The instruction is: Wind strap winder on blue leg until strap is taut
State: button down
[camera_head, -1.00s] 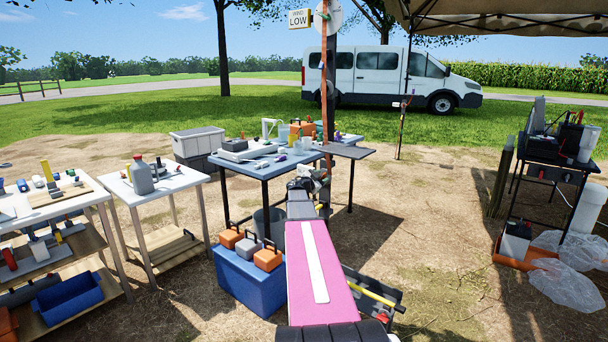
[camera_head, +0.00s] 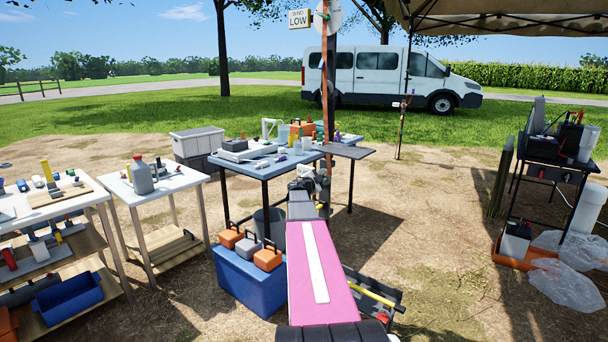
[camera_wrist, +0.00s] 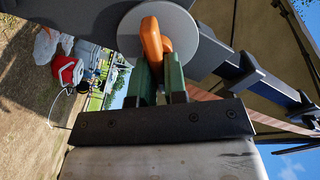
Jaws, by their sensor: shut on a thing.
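In the wrist view, my gripper (camera_wrist: 160,76) has its green fingers shut on the orange handle (camera_wrist: 151,40) of the strap winder. The winder's round grey disc (camera_wrist: 182,38) is right behind the handle. A reddish-brown strap (camera_wrist: 204,93) shows partly beside the fingers; its tautness is unclear. In the head view, my gripper (camera_head: 304,184) is low beside the upright canopy post, and my arm largely hides the winder. An orange-brown strap (camera_head: 325,95) runs up along this post. The leg's blue colour is not clear here.
A blue-topped table (camera_head: 262,166) with tools stands left of the post. A small dark shelf (camera_head: 345,151) sits close beside it. A blue chest (camera_head: 240,285) with several small cases and a dark crate (camera_head: 365,295) flank my arm.

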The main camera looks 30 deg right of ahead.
jog(key=shift+f+m, duration=0.1)
jog(key=shift+m, duration=0.6)
jog(key=shift+s+f+m, duration=0.1)
jog(key=shift+f+m, duration=0.05)
jog(key=shift+m, duration=1.15)
jog(key=c, duration=1.1)
grip_release()
jog(key=v, duration=1)
jog(key=shift+s+a, duration=0.15)
jog(key=shift+a, duration=0.25)
